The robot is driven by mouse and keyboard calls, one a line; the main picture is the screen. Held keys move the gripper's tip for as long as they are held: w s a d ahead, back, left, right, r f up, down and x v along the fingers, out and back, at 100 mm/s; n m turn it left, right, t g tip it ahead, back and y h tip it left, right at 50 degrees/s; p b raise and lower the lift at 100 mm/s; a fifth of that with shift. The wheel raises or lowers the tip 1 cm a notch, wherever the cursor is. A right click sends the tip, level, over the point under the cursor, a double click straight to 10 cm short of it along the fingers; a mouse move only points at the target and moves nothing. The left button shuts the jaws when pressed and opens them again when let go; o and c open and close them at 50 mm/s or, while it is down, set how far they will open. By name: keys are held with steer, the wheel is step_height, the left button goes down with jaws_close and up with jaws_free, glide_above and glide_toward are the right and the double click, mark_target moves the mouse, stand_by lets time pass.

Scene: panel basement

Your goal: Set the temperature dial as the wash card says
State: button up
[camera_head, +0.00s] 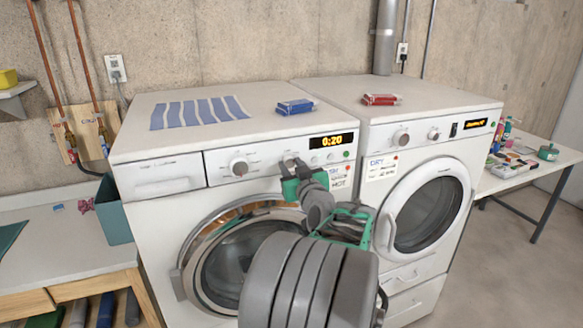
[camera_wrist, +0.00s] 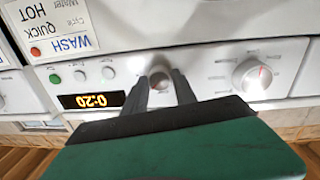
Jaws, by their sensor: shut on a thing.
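The washer (camera_head: 150,235) stands at the left with a larger dial (camera_head: 239,166) and a smaller dial (camera_head: 289,157) on its panel. My gripper (camera_head: 294,169) reaches the panel and is shut on the smaller dial. The wrist view is upside down and shows the smaller dial (camera_wrist: 158,79) between my two fingertips (camera_wrist: 160,84). The larger dial (camera_wrist: 252,78) stands free, with a red mark on it. The wash card (camera_wrist: 55,32) reads WASH, Cycle QUICK, Water HOT. My gripper partly hides the card (camera_head: 341,182) in the head view. The smaller dial's labels and pointer cannot be read.
The washer's display (camera_head: 331,141) reads 0:20, with small round buttons below it. The dryer (camera_head: 430,230) stands at the right with its own DRY card (camera_head: 381,167).

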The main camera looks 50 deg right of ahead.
steer(key=shift+m+b, duration=0.3)
jaws_close()
steer(key=shift+f+m+b, duration=0.1)
steer(key=shift+m+b, duration=0.3)
steer(key=shift+m, duration=0.1)
steer(key=m+b, duration=0.1)
steer(key=m, duration=0.2)
steer(key=shift+b, duration=0.4)
steer(key=m, duration=0.2)
steer(key=m+b, duration=0.1)
steer(key=m, duration=0.2)
steer(key=shift+r+y, duration=0.2)
steer(key=shift+y, duration=0.1)
steer(key=o, duration=1.1)
jaws_free()
